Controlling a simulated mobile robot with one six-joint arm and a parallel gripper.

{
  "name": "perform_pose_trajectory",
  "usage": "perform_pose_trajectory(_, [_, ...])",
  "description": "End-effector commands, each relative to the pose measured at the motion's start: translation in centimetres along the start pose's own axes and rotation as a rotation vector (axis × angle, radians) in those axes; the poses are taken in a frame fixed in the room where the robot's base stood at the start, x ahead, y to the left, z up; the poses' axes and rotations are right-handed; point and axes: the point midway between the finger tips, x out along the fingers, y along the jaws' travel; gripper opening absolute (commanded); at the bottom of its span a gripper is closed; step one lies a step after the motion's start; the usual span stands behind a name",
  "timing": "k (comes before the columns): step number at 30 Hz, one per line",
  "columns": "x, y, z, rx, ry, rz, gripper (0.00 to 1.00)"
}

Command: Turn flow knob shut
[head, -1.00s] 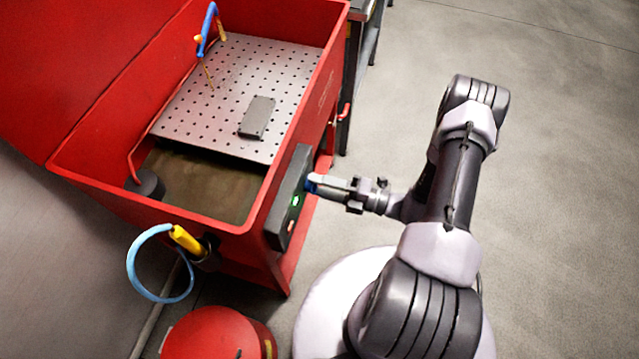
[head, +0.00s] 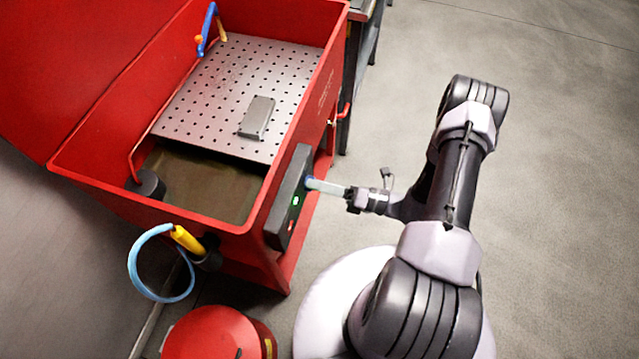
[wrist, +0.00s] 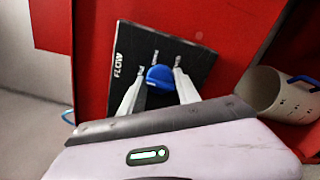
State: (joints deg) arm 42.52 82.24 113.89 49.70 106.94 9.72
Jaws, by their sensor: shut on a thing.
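The blue flow knob (wrist: 159,76) sits on a dark panel with a white FLOW label in the wrist view. In the head view the panel (head: 290,200) is on the right side of the red parts washer, and the knob is mostly hidden by my gripper. My gripper (head: 313,183) reaches the panel from the right. In the wrist view its two pale fingers (wrist: 160,82) are shut on the knob, one on each side. A blue spout (head: 208,28) with an orange tip hangs over the washer's perforated shelf. No stream shows under it.
The red washer tub (head: 95,195) has its lid open. A grey block (head: 257,117) lies on the perforated shelf (head: 215,100). A yellow-handled brush with a blue hose (head: 135,262) hangs in front, above a red drum (head: 215,335). The floor to the right is clear.

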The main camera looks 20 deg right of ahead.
Motion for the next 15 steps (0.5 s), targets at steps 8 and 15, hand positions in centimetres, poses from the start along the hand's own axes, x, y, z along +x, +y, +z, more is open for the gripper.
perform_pose_trajectory(8, [-0.01,0.01,0.04,-0.013,-0.001,0.000,0.00])
perform_pose_trajectory(15, [-0.01,0.01,0.04,-0.012,-0.001,0.000,0.43])
